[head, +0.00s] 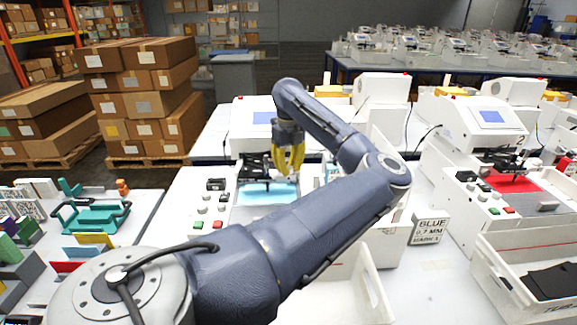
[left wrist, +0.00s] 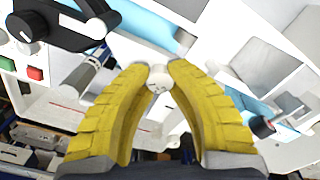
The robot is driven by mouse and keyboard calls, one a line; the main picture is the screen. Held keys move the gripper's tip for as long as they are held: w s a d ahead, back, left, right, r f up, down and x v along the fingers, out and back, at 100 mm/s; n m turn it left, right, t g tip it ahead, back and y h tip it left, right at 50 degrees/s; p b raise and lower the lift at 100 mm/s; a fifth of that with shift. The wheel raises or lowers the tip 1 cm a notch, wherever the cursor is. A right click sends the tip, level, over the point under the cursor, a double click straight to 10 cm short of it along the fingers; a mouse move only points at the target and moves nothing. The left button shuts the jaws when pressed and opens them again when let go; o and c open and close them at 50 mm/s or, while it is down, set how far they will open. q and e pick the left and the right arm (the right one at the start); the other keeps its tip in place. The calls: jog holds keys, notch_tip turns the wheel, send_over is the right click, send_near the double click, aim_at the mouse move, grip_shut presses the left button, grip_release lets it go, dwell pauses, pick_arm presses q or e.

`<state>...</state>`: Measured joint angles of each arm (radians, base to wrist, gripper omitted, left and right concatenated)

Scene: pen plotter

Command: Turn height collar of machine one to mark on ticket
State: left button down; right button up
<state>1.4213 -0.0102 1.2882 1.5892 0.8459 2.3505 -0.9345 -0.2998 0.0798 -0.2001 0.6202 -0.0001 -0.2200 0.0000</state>
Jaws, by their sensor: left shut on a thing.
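My left gripper (head: 290,160), with yellow ribbed fingers, reaches down over the nearer-left white plotter (head: 245,135), which has a light blue sheet (head: 266,193) on its bed. In the left wrist view the gripper (left wrist: 160,68) is shut on a small white round collar (left wrist: 158,82), held between the fingertips. Dark marks show on the collar, too small to read. In the head view the fingers hide the collar. A ticket (head: 430,229) reads "BLUE 0.7 MM MARK 1". My right gripper is not in view.
A second plotter (head: 480,120) with a red sheet (head: 515,183) stands at right. A white bin (head: 490,262) holds a dark item at the lower right. Green and red buttons (head: 197,225) and knobs sit left of the blue sheet. A teal rack (head: 92,216) stands at left.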

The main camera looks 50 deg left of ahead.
aim_at(288, 167)
pick_arm(q)
jog(key=n, duration=0.6)
jog(key=shift+n, duration=2.7)
jog(key=c, duration=1.1)
grip_release()
jog(key=shift+r, duration=0.1)
notch_tip(288, 167, up, 12)
